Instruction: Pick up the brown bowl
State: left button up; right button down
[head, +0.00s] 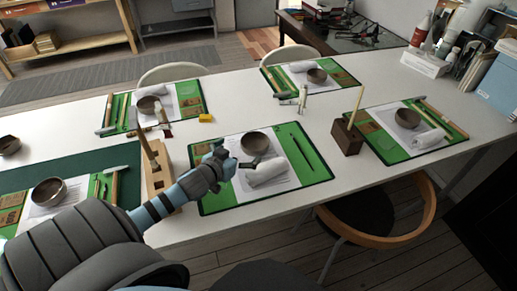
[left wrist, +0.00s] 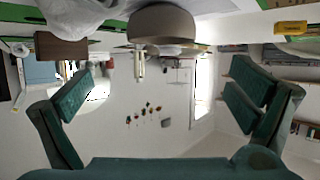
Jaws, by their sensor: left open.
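A brown bowl (head: 255,144) sits upright on a white sheet on the green mat nearest the middle of the table. My left gripper (head: 236,160) is open and empty, low over this mat, just to the left of and in front of the bowl. In the left wrist view, which looks upside down, a bowl (left wrist: 162,24) shows at the top, beyond the spread fingers (left wrist: 160,92). I cannot tell whether a finger touches it. Similar bowls (head: 317,76) stand on the other mats. My right gripper is not in view.
A white roll (head: 268,170) lies right in front of the bowl. A wooden block with a stick (head: 347,135) stands to the right, and a wooden stand with tools (head: 157,170) to the left. A yellow block (head: 205,118) lies behind. Bare white tabletop runs between the mats.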

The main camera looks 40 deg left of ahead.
aim_at(248, 149)
pick_arm(q)
jog(key=b+x, duration=0.2)
jog(key=x, duration=0.5)
jog(key=shift+s+a+f, duration=0.15)
jog(key=shift+a, duration=0.05)
jog(key=b+x, duration=0.3)
jog(key=x, duration=0.1)
jog(key=shift+d+f, duration=0.1)
jog(key=shift+f, duration=0.2)
jog(key=shift+w, duration=0.45)
jog(key=shift+s+r, duration=0.1)
jog(key=c, duration=1.2)
jog(key=shift+r, duration=0.1)
